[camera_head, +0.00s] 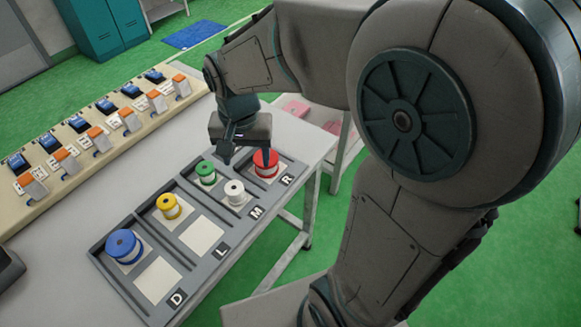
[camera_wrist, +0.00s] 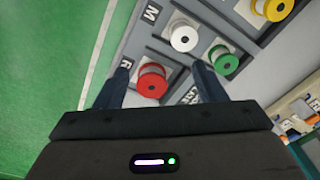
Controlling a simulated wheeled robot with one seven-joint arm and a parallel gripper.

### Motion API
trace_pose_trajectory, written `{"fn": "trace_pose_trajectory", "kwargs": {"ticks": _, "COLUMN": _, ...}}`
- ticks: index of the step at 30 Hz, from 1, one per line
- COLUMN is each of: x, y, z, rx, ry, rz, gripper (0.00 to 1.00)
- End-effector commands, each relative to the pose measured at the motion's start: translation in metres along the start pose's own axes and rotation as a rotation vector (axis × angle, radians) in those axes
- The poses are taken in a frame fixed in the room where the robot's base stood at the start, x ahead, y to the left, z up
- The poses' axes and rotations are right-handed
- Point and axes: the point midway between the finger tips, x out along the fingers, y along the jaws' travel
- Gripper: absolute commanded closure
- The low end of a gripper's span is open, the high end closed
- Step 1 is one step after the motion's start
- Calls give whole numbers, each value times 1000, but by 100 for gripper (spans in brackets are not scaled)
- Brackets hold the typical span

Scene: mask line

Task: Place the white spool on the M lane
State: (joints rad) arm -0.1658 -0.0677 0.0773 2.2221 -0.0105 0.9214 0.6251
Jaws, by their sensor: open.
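The white spool (camera_head: 234,191) stands upright on the white pad beside the letter M, in the M lane (camera_head: 255,212) of the grey tray. A green spool (camera_head: 205,172) stands behind it in the same lane. In the wrist view the white spool (camera_wrist: 184,38) is beyond my fingertips, near the M mark (camera_wrist: 150,13). My gripper (camera_head: 246,154) is open and empty, pointing down over the R-lane end of the tray. In the wrist view the red spool (camera_wrist: 151,82) shows between the spread fingers of my gripper (camera_wrist: 162,70); I cannot tell their height above it.
The red spool (camera_head: 265,160) stands in the R lane. The yellow spool (camera_head: 169,206) is in the L lane and the blue spool (camera_head: 123,246) in the D lane, with bare pads in front. A beige rack (camera_head: 100,168) with several devices runs behind the tray.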

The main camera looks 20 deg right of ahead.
Motion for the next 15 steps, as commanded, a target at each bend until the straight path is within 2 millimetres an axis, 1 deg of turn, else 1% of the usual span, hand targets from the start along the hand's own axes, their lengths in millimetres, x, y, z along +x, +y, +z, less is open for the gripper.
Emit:
{"fn": "trace_pose_trajectory", "kwargs": {"ticks": 1, "x": -8, "y": 15, "z": 4, "rx": -28, "ry": 23, "rz": -9, "gripper": 36}}
{"fn": "trace_pose_trajectory", "kwargs": {"ticks": 6, "x": -23, "y": 58, "z": 23, "rx": -159, "ry": 88, "rz": -26, "gripper": 36}}
{"fn": "trace_pose_trajectory", "kwargs": {"ticks": 10, "x": -29, "y": 83, "z": 38, "rx": -249, "ry": 132, "rz": -31, "gripper": 36}}
{"fn": "trace_pose_trajectory", "kwargs": {"ticks": 12, "x": -30, "y": 93, "z": 45, "rx": -288, "ry": 150, "rz": -32, "gripper": 36}}
{"fn": "trace_pose_trajectory", "kwargs": {"ticks": 15, "x": -31, "y": 102, "z": 52, "rx": -328, "ry": 169, "rz": -31, "gripper": 36}}
